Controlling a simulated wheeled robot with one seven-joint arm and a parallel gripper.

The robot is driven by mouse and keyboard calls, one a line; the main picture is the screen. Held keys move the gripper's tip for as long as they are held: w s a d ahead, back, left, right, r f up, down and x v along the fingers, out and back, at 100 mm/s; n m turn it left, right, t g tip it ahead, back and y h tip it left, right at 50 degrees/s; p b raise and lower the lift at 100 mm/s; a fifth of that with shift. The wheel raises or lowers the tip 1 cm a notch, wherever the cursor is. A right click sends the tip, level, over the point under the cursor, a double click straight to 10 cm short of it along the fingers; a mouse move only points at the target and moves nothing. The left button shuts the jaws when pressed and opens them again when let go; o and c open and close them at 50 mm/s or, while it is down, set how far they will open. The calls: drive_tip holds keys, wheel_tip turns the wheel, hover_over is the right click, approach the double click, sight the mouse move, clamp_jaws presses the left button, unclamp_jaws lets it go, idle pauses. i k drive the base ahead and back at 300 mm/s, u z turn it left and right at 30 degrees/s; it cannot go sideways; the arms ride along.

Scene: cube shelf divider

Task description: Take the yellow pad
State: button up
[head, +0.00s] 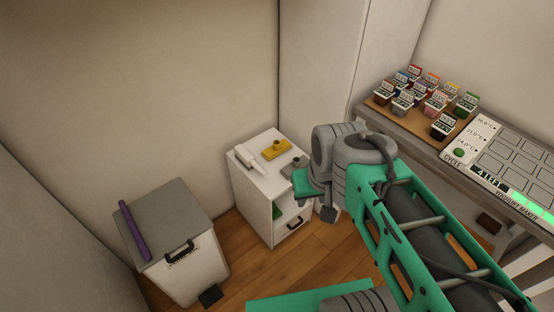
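The yellow pad (276,149) lies on top of a small white cabinet (251,195), toward its back right. It is a flat yellow piece with a small darker spot on it. My gripper (304,188) is at the end of my green and grey arm, in front of the cabinet's right side and apart from the pad in the picture. My wrist hides part of the cabinet top's right edge. The fingers are small and partly hidden, so I cannot tell whether they are open or shut.
A white object (249,158) lies left of the pad on the cabinet. A lidded white bin (190,262) with a purple stick (134,231) on its lid stands at the left. Several small jars stand on a wooden board (398,104) beside a yoghurt maker (507,163). Wooden floor (226,234) shows between bin and cabinet.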

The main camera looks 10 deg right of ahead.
sight(278, 147)
drive_tip(key=u, duration=0.15)
drive_tip(key=i, duration=1.25)
drive_tip(key=z, duration=0.3)
